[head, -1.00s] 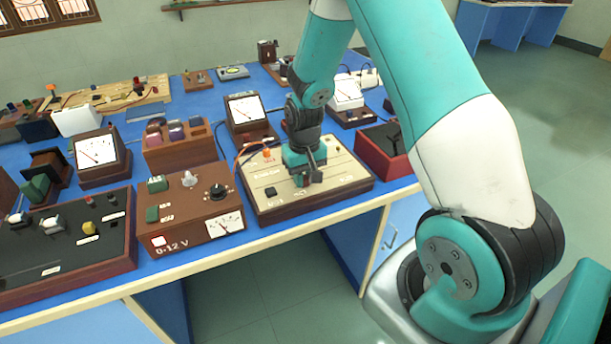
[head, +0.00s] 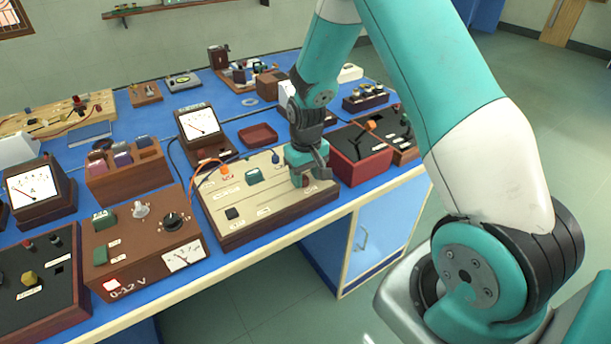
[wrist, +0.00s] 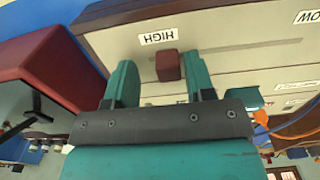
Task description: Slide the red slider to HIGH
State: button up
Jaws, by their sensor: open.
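The red slider (wrist: 168,66) is a small dark red block on the cream panel (wrist: 220,35) in the wrist view. It sits right beside the HIGH label (wrist: 158,37), far from the LOW label (wrist: 307,17). My gripper (wrist: 160,80) is open, with one teal finger on each side of the slider and visible gaps between; I cannot tell whether either finger touches it. In the head view my gripper (head: 309,176) is low over the right end of the wood-framed panel (head: 243,192), and hides the slider.
A red box (head: 360,172) stands close to the right of the panel. A brown 0-12 V supply (head: 140,240) stands to the left, and a meter (head: 200,125) behind. An orange wire (head: 205,170) arches over the panel's back left.

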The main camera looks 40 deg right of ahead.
aim_at(305, 176)
jog(key=shift+a, duration=0.15)
jog(key=shift+r, duration=0.25)
notch_tip(305, 176, up, 17)
jog(key=shift+b, duration=0.4)
jog(key=shift+f, duration=0.1)
